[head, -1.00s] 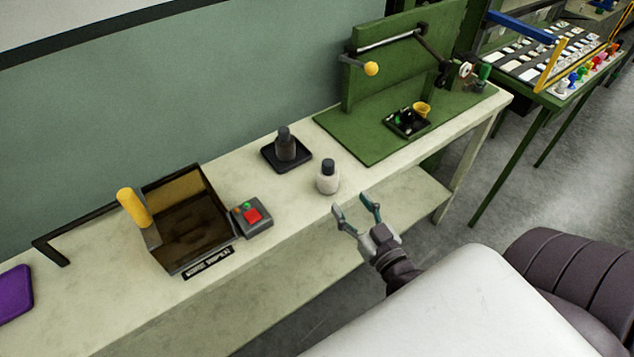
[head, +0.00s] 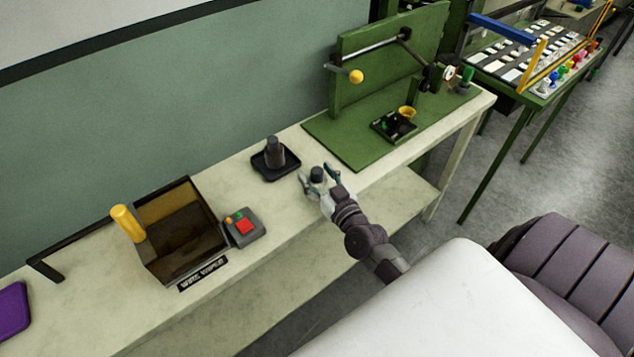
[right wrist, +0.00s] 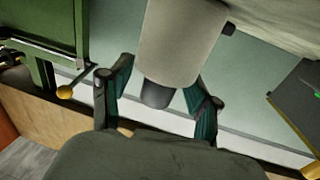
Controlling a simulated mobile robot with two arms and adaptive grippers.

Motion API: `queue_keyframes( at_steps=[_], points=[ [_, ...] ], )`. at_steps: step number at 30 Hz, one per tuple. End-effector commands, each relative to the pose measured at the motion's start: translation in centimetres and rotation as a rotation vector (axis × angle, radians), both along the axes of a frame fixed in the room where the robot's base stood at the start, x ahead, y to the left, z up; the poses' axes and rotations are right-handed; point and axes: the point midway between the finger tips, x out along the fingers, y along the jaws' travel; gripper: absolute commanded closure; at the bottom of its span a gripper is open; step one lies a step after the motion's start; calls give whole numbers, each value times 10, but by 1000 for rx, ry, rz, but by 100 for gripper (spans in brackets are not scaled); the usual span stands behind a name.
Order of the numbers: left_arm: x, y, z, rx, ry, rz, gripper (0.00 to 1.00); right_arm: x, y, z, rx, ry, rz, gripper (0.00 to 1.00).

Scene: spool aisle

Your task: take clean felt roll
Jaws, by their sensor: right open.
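My left gripper is not in view.
A dark roll (head: 274,150) stands on a black tray (head: 263,176) just left of the gripper. Further left are the wire wiper box (head: 160,268) and a red-button control (head: 253,236). A green fixture (head: 345,150) stands to the right. Bare bench lies between.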

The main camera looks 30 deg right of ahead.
Motion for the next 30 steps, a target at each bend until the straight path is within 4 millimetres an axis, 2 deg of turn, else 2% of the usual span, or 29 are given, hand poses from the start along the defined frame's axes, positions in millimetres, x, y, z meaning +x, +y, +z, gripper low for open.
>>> queue_keyframes(
  at_steps=[5, 16, 25, 30],
  points=[
    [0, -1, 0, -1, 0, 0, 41, 0, 0, 0, 0, 1, 0, 39],
    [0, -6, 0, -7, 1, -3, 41, 0, 0, 0, 0, 0, 0, 100],
    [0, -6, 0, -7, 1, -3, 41, 0, 0, 1, 1, -1, 0, 100],
    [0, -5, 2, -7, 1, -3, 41, 0, 1, 13, 3, -3, 0, 100]
  ],
)
